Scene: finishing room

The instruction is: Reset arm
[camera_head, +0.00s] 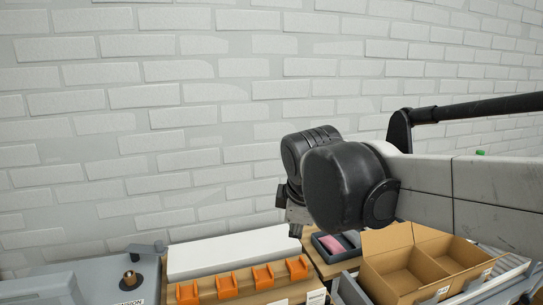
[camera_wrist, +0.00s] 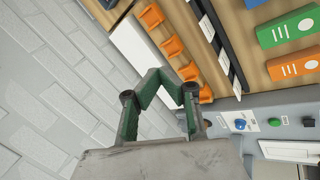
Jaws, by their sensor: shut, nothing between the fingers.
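My arm reaches in from the right edge in the head view, in front of the brick wall. My gripper (camera_wrist: 160,74) shows in the wrist view, its green fingers drawn together with nothing between them. In the head view my gripper (camera_head: 296,230) is mostly hidden behind the dark wrist joint, above the bench. In the wrist view it lies in front of the white block (camera_wrist: 131,50) and the row of orange holders (camera_wrist: 172,47), apart from them as far as I can tell.
A cardboard box (camera_head: 397,285) with two compartments stands at the lower right. A dark tray (camera_head: 326,254) holds a pink item. The wrist view shows a grey panel (camera_wrist: 268,109) with buttons, plus green (camera_wrist: 287,27) and orange (camera_wrist: 294,64) labelled items. The white brick wall (camera_head: 150,120) rises behind.

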